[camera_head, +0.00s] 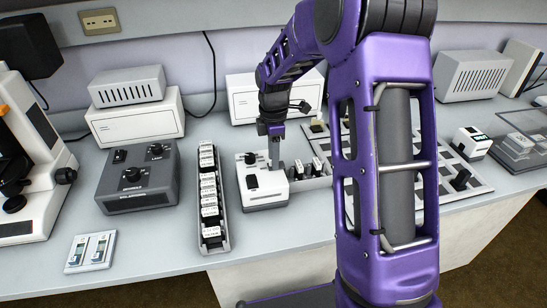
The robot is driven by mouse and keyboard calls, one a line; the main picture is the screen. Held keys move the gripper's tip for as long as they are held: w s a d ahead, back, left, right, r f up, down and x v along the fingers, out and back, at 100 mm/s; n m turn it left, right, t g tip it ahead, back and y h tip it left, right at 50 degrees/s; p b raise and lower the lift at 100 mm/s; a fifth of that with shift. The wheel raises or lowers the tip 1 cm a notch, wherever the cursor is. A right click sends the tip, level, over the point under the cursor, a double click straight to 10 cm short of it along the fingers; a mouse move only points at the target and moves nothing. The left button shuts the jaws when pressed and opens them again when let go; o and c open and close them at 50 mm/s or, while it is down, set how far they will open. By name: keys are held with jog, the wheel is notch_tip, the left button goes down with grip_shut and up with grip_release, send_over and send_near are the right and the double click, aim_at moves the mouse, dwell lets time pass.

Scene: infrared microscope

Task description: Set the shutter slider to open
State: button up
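A small white box (264,193) stands on the bench near the middle of the view. A black part (252,182) on its top may be the shutter slider; its setting is too small to read. A round dark knob (250,158) sits behind it. My gripper (275,164) points down over the back right of the white box, close to its top. I cannot tell whether it touches the box. Its fingers look narrow, and any gap between them is too small to make out.
A narrow rack (228,244) of labelled black blocks stands left of the white box. A grey control box (138,203) with knobs is farther left, beside a white microscope (50,180). Small dark items stand close on the right. My purple arm hides part of the right-hand panel (452,196).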

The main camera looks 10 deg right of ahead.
jog(key=shift+f, duration=0.15)
grip_shut()
dwell(1.4)
